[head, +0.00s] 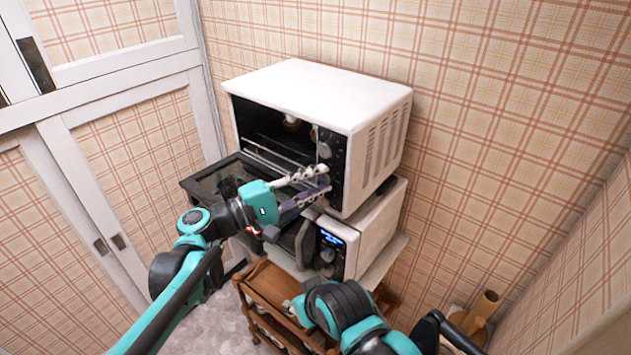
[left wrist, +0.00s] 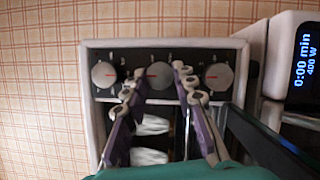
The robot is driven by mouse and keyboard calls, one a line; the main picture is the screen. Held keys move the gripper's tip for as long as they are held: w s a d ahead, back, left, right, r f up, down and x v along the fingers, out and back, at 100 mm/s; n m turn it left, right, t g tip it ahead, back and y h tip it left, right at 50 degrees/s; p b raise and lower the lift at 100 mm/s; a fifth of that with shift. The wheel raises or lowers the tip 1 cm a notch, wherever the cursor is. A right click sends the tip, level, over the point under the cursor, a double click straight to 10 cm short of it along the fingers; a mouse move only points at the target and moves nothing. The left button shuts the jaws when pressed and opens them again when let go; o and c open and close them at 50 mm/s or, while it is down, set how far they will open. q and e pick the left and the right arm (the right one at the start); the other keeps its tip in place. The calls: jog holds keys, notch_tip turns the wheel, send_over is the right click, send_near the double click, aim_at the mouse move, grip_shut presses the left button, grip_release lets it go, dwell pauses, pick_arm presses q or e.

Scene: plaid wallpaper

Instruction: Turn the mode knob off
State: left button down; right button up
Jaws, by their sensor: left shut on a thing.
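A white oven (head: 380,110) has a black control panel with three round knobs. In the left wrist view the panel appears turned on its side, with a left knob (left wrist: 103,75), a middle knob (left wrist: 158,76) and a right knob (left wrist: 218,76). My left gripper (head: 328,180) is at the panel, its fingers on either side of the middle knob and shut on it. I cannot read which knob is the mode knob. My right arm (head: 340,305) is low in front; its fingers cannot be made out clearly.
A microwave (head: 375,235) with a lit blue display stands under the oven, above a wooden cart (head: 265,285). Brown cylinders (head: 485,307) stand at lower right.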

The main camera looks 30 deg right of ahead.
pick_arm(q)
jog(key=c, duration=1.2)
grip_release()
jog(key=a, duration=0.8)
jog(key=a+f, duration=0.1)
jog(key=a, duration=0.3)
